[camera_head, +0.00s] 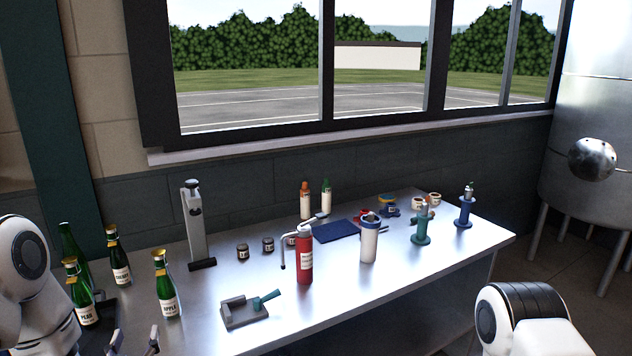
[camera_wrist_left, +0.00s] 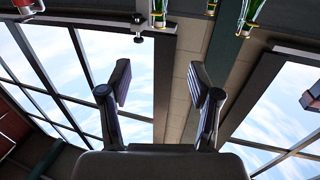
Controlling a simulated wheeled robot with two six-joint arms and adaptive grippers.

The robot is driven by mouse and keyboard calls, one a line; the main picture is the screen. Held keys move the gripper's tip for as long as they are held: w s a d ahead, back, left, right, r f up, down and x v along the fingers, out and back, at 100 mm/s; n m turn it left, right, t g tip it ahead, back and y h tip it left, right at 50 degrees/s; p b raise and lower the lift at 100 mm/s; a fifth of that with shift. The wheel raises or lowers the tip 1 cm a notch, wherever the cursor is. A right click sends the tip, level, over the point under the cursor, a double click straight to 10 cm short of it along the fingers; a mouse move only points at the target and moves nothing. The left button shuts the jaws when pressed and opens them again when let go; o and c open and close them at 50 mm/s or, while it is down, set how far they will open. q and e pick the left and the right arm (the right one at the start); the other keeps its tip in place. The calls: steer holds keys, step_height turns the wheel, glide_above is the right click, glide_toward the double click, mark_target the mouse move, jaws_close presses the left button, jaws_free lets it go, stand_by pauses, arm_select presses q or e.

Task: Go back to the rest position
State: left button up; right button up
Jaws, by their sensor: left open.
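My left gripper (camera_head: 135,341) is at the bottom left of the head view, by the table's front edge. In the left wrist view the left gripper (camera_wrist_left: 159,88) is open, with nothing between its fingers. Several green bottles with gold tops stand near it, among them one labelled apple (camera_head: 167,288), one labelled pear (camera_head: 83,298) and a darker one (camera_head: 119,260). One bottle (camera_wrist_left: 158,14) also shows at the top of the left wrist view. My right arm (camera_head: 525,318) shows at the bottom right; its gripper is outside the picture.
The metal table (camera_head: 340,299) carries a grey upright press (camera_head: 194,225), a red bottle (camera_head: 304,258), a white canister (camera_head: 369,243), a grey block with a teal handle (camera_head: 245,310) and several small jars. Windows are behind. A steel tank (camera_head: 597,120) stands at right.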

arm_select(q)
steer(key=s+d+f+m+g+h, duration=0.2)
steer(key=s+d+f+g, duration=0.2)
steer(key=s+f, duration=0.55)
steer(key=s+d+f+m+g+h, duration=0.15)
steer(key=s+d+f+g, duration=0.4)
steer(key=f, duration=0.65)
steer(key=s+f+g, duration=0.2)
steer(key=s+g, duration=0.2)
steer(key=s, duration=0.4)
steer(key=s+d+f+n+g+h, duration=0.1)
steer(key=s+f+g, duration=0.2)
steer(key=s, duration=0.6)
steer(key=shift+s+g, duration=0.25)
steer(key=shift+g, duration=0.2)
steer(key=shift+f, duration=0.1)
